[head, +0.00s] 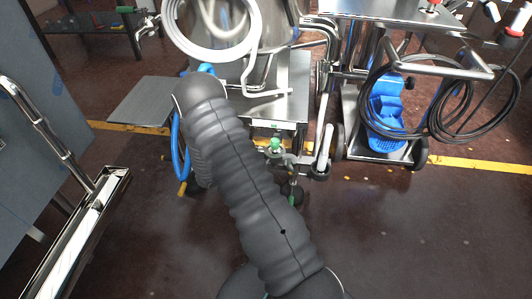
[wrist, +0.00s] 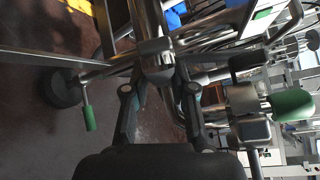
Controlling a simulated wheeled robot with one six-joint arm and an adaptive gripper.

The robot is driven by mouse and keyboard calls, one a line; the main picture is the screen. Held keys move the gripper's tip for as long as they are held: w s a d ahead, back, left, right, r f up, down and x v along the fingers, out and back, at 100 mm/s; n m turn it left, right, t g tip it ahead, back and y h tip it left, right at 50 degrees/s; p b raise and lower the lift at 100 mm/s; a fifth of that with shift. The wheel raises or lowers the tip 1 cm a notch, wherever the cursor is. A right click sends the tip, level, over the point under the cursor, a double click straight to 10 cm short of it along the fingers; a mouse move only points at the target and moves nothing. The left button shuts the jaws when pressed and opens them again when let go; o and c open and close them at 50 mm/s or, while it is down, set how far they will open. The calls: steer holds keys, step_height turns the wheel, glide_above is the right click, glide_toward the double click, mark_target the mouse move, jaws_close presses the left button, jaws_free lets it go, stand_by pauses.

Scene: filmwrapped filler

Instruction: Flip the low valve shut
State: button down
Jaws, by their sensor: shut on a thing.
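In the wrist view, my gripper (wrist: 158,85) has its two dark fingers on either side of a shiny steel fitting (wrist: 155,58) and is shut on it. I cannot tell whether this is the low valve's handle or its body. A thin lever with a green grip (wrist: 90,118) is left of the fingers, apart from them. A larger green knob (wrist: 292,105) is at the right. In the head view, a green knob (head: 276,144) sits on the low pipework in front of the steel machine. My dark sleeved arm hides much of that area, and the fingertips are not clear there.
A steel cart with a blue unit (head: 388,112) and coiled black hose stands to the right. A blue hose (head: 177,150) hangs left of my arm. A steel-framed cabinet or door (head: 88,225) is at the left. The dark floor (head: 430,230) at the front right is clear.

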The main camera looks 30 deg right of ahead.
steer(key=c, duration=0.9)
jaws_free()
steer(key=shift+w, duration=0.15)
steer(key=shift+c, duration=0.2)
steer(key=a+r, duration=0.1)
steer(key=a, duration=1.1)
steer(key=shift+s+r, duration=0.4)
steer(key=shift+s, duration=0.05)
